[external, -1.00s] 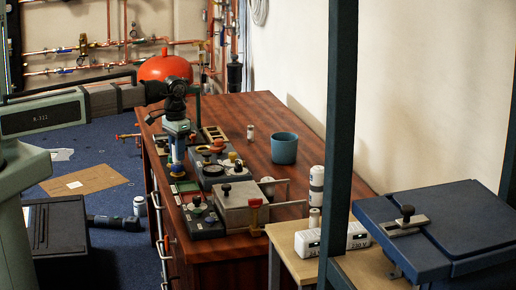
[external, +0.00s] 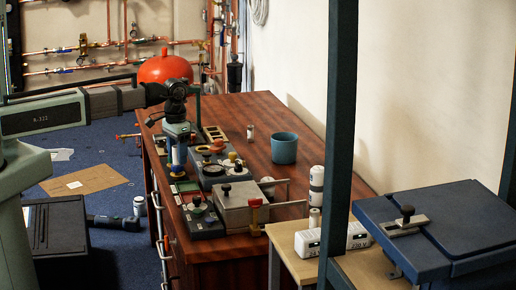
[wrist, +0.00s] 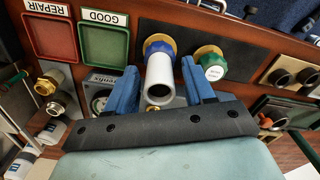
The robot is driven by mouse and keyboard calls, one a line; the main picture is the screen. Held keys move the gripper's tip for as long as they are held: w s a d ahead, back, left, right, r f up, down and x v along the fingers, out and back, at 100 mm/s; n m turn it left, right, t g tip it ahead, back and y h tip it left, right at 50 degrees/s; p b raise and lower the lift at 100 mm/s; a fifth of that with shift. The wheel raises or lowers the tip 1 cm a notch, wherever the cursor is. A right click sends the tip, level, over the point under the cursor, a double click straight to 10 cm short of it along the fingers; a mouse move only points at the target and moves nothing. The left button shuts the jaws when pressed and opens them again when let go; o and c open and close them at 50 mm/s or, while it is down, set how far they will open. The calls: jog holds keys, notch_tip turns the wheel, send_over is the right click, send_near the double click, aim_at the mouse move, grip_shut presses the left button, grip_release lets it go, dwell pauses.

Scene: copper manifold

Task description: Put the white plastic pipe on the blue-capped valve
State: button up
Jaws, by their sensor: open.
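The white plastic pipe (wrist: 159,78) points toward the wrist camera with its dark open end facing me. Its far end meets the blue-capped valve (wrist: 158,44), whose blue cap and yellow ring show around it. The pipe seems to stand on the valve, but its far end is hidden, so how deep it sits cannot be told. My gripper (wrist: 160,68) is open, with one blue finger on each side of the pipe and gaps visible beside it. In the external view my gripper (external: 178,143) points down over the white pipe (external: 179,156) at the desk's left edge.
A green-capped valve (wrist: 210,64) stands right of the blue one. Red REPAIR (wrist: 52,37) and green GOOD (wrist: 104,44) trays lie left of it. Brass-ended fittings (wrist: 50,82) lie further left. A blue mug (external: 284,150) and open desk surface lie to the right.

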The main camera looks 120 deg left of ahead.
notch_tip(320, 180, up, 12)
jog(key=shift+r, duration=0.15)
dwell(0.6)
dwell(0.5)
